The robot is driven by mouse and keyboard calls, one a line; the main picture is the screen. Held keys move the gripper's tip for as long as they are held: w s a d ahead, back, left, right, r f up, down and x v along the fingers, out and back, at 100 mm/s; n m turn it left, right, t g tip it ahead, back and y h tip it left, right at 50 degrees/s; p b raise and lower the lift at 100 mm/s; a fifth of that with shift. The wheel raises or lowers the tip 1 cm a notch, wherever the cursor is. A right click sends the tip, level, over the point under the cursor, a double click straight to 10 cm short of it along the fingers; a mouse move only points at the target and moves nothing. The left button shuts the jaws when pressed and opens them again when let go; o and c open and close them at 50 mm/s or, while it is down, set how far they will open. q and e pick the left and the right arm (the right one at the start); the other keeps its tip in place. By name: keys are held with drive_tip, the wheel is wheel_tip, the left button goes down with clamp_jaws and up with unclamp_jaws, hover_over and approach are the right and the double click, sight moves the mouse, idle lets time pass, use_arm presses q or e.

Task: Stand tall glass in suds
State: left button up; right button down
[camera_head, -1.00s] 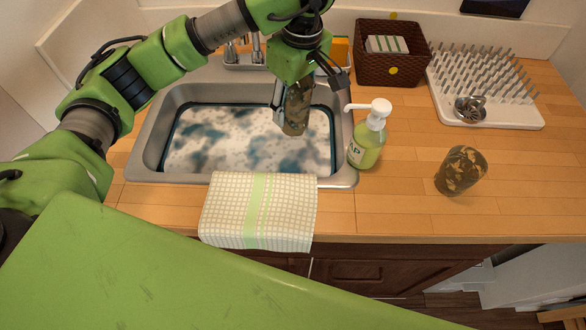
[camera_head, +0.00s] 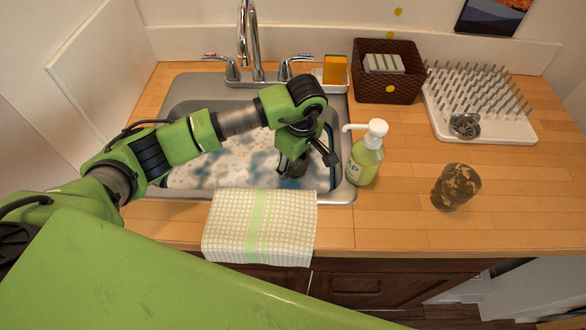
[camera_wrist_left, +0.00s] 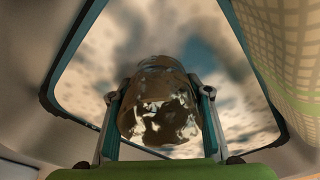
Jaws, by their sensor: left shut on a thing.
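The tall glass (camera_wrist_left: 158,105), dark brown with mottled pale patches, is between the two fingers of my left gripper (camera_wrist_left: 158,118) in the left wrist view. The gripper is shut on it. In the head view my left gripper (camera_head: 292,162) is low over the right part of the sink (camera_head: 183,90), and the glass is mostly hidden under it. White and blue-grey suds (camera_head: 228,165) fill the basin around it. I cannot tell whether the glass base touches the basin floor. My right gripper is not in view.
A second mottled glass (camera_head: 456,187) stands on the wooden counter at right. A green soap bottle (camera_head: 366,158) stands by the sink's right rim. A checked towel (camera_head: 260,228) hangs over the front edge. A brown basket (camera_head: 388,85), white drying rack (camera_head: 490,125) and faucet (camera_head: 250,45) are behind.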

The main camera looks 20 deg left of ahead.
use_arm(q)
wheel_tip(320, 180, down, 2)
drive_tip(key=shift+f, duration=0.2)
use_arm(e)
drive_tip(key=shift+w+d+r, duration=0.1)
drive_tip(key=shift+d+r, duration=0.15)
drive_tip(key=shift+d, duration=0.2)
use_arm(q)
drive_tip(key=shift+f, duration=0.2)
drive_tip(key=o, duration=1.6)
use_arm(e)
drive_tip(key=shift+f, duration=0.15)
use_arm(q)
wheel_tip(320, 180, up, 12)
drive_tip(key=d+p, duration=0.1)
drive_tip(key=p, duration=0.5)
drive_tip(key=shift+s+d+r, duration=0.15)
drive_tip(key=shift+s+d, duration=0.05)
drive_tip(key=shift+s, duration=0.05)
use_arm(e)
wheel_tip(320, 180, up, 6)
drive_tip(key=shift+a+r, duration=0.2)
